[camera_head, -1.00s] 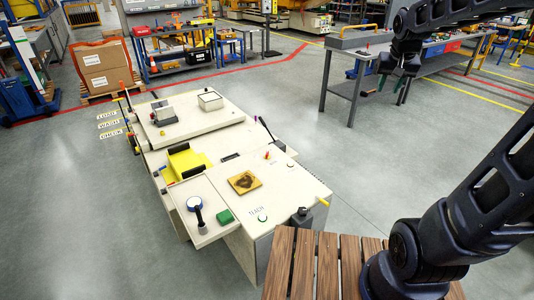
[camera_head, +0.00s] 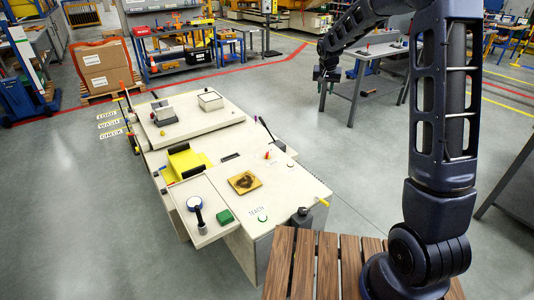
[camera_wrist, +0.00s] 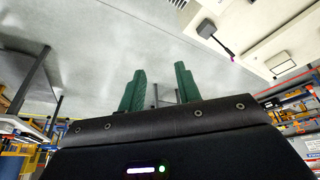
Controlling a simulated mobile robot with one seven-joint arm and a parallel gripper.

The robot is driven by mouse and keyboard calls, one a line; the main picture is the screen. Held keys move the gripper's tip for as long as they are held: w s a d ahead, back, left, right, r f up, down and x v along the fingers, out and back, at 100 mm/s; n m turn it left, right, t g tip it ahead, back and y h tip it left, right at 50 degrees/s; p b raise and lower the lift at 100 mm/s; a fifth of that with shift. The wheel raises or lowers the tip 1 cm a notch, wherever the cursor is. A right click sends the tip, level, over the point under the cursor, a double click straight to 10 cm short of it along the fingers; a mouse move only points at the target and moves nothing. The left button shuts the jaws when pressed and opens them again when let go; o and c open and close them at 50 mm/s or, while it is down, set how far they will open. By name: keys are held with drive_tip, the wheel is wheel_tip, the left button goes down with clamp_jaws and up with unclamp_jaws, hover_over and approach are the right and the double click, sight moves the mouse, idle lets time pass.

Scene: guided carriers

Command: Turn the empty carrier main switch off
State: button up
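A long cream machine (camera_head: 295,183) stands in the middle of the head view, with raised decks and several controls. I cannot tell which part is the empty carrier or its main switch. A small red switch-like part (camera_head: 267,155) is on the top near a black lever (camera_head: 266,128) with a purple tip. A yellow-tipped lever (camera_head: 323,202) sticks out at the front right corner. My gripper (camera_head: 323,84) is in the air beyond and right of the machine, touching none of it. In the wrist view its green fingers (camera_wrist: 160,90) are apart with nothing between them.
A yellow block (camera_head: 187,162) and brown plate (camera_head: 244,182) sit further up. A grey workbench (camera_head: 375,55) stands behind my arm.

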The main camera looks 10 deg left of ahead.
drive_tip(key=w+a+f, duration=0.5)
drive_tip(key=a+f, duration=0.2)
approach(267, 155)
drive_tip(key=shift+n, duration=0.3)
drive_tip(key=shift+w+r+x, duration=0.1)
drive_tip(key=shift+w+x, duration=0.2)
drive_tip(key=shift+x, duration=1.3)
drive_tip(key=shift+w+r+x, duration=0.15)
drive_tip(key=shift+w+x, duration=0.15)
drive_tip(key=shift+x, duration=1.25)
drive_tip(key=shift+w+r+x, duration=0.1)
drive_tip(key=shift+w+x, duration=0.2)
drive_tip(key=shift+x, duration=1.3)
drive_tip(key=shift+a, duration=0.15)
clamp_jaws()
